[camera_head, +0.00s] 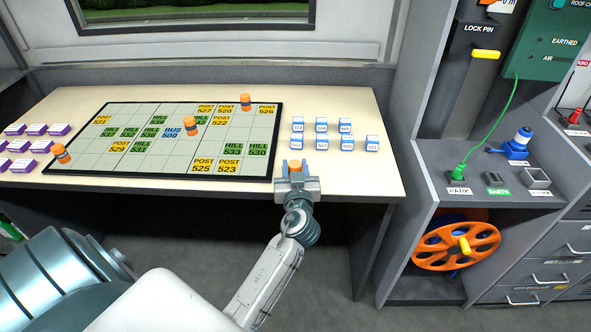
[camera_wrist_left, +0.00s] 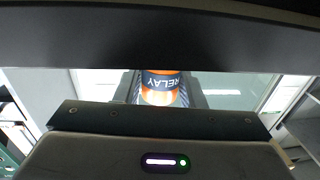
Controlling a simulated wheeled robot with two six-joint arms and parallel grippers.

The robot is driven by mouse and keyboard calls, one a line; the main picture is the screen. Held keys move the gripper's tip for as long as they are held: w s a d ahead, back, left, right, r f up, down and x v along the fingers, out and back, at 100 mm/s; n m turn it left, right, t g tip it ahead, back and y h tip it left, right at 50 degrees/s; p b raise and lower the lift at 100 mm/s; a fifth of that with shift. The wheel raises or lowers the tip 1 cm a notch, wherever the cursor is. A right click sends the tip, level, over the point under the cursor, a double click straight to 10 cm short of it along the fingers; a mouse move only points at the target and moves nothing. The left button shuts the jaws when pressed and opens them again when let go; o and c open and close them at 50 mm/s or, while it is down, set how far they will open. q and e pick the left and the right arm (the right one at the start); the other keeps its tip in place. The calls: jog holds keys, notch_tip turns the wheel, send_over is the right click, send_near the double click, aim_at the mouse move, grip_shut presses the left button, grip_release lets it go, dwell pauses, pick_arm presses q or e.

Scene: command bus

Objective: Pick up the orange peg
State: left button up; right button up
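My left gripper (camera_head: 297,178) is at the table's front right edge, with its fingers on both sides of an orange peg (camera_head: 296,166). In the left wrist view the peg (camera_wrist_left: 160,90) is orange with a dark band reading RELAY. The fingers lie close against its sides, and the gripper looks shut on it. I cannot tell whether the peg touches the table. Other orange pegs stand on the grid board (camera_head: 277,150): one at the back (camera_head: 245,102), one near the middle (camera_head: 190,121) and one at the front left corner (camera_head: 61,153). My right gripper is not in view.
The table (camera_head: 350,178) holds blue-and-white blocks (camera_head: 346,145) right of the board and purple blocks (camera_head: 36,129) left of it. Green and yellow labelled tiles lie on the board. A grey cabinet (camera_head: 400,235) with a green cable and an orange reel (camera_head: 457,246) stands right.

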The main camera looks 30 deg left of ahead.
pick_arm(q)
jog(key=shift+a, duration=0.1)
jog(key=c, duration=0.5)
